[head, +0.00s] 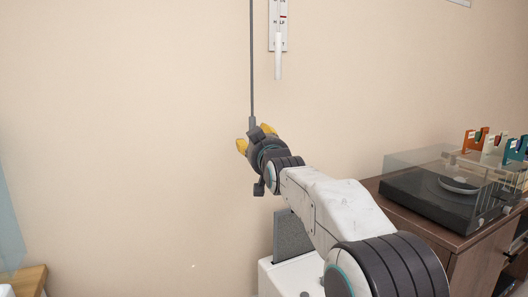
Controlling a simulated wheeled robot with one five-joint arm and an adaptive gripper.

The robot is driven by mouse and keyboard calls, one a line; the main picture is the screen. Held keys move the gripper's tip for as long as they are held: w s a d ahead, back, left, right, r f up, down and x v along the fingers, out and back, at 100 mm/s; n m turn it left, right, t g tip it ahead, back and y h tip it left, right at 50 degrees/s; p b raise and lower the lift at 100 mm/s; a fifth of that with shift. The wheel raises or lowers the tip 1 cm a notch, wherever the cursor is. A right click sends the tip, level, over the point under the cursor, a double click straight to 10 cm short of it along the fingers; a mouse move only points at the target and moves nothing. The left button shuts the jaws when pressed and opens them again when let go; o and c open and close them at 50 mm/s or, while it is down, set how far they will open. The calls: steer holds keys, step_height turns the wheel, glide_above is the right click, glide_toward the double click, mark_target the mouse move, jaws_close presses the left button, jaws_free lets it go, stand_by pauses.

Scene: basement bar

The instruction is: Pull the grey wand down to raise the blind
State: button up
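The grey wand (252,70) hangs straight down from above the top edge of the head view, in front of a beige wall. Its lower end is slightly thicker. My gripper (255,137) is at that lower end, with its two yellow fingertips spread apart, one to each side of the wand's line. The gripper looks open. The very tip of the wand is hidden at the gripper, and I cannot tell whether the fingers touch it. The blind is not in view.
A white pull handle (278,58) hangs from a labelled plate (278,25) close to the right of the wand. At right, a turntable with a clear cover (440,197) stands on a brown cabinet (470,238). The wall left of the wand is bare.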

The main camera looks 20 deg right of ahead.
steer(key=s, duration=0.9)
steer(key=shift+s, duration=0.15)
steer(key=s+r+g+p, duration=0.1)
steer(key=s+g+p, duration=0.6)
steer(key=s+p, duration=1)
steer(key=s+r+g+p, duration=0.2)
steer(key=s+g+p, duration=0.5)
steer(key=s+p, duration=0.9)
steer(key=shift+s+a+r+g+p, duration=0.2)
steer(key=shift+s+r+g+p, duration=0.15)
steer(key=shift+s, duration=0.9)
steer(key=shift+f, duration=0.1)
